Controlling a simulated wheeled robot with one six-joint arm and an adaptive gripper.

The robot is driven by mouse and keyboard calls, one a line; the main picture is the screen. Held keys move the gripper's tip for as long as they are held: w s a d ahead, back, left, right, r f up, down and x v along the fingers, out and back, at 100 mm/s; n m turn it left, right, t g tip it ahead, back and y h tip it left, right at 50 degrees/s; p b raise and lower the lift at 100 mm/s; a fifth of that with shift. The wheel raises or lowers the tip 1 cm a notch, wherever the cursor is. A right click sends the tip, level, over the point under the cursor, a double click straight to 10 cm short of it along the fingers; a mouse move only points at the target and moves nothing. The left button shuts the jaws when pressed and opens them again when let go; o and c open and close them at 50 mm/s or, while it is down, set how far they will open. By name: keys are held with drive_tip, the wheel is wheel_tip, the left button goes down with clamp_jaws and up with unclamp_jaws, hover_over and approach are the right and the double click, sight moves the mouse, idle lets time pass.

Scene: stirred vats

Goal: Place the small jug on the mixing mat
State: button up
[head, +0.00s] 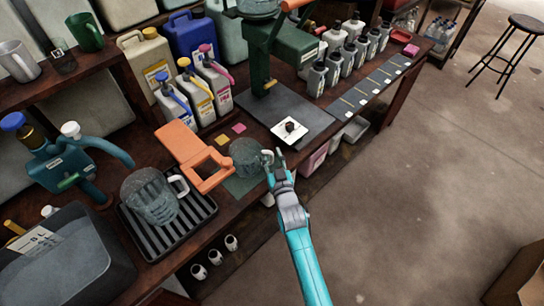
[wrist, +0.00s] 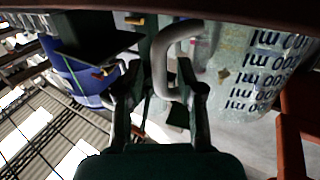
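The small jug (head: 246,157) is clear, with a pale handle on its right side. It appears upright over a dark green mat (head: 240,187) at the counter's front edge; I cannot tell if it touches it. A larger dark grey mat (head: 312,117) lies further right; which is the mixing mat is not marked. My gripper (head: 273,163) is at the jug's handle side. In the wrist view the jug (wrist: 238,75) shows volume marks, and its grey handle (wrist: 159,55) lies between the fingers of my gripper (wrist: 161,90), which look apart, with a gap on the left.
An orange stand (head: 190,148) is left of the jug. A larger jug (head: 150,196) stands on a ribbed black tray (head: 197,210). A white plate (head: 289,131) with a dark lump lies on the grey mat, beside a green mixer (head: 257,55). Bottles line the back.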

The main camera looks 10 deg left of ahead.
drive_tip(key=v, duration=1.2)
drive_tip(key=s+d+f+m+h, duration=0.1)
drive_tip(key=s+d+h, duration=0.1)
drive_tip(key=s+d, duration=0.75)
drive_tip(key=s+d+f+m+h, duration=0.15)
drive_tip(key=s+d, duration=0.45)
drive_tip(key=s, duration=0.6)
drive_tip(key=s+d+r+m+g+h, duration=0.1)
drive_tip(key=s+d+r, duration=0.2)
drive_tip(key=s+r, duration=0.3)
drive_tip(key=s+d+r+m+h, duration=0.1)
drive_tip(key=s+r, duration=0.5)
drive_tip(key=s, duration=0.6)
drive_tip(key=shift+d+g+h, duration=0.4)
drive_tip(key=shift+d+h, duration=0.25)
drive_tip(key=shift+d, duration=0.35)
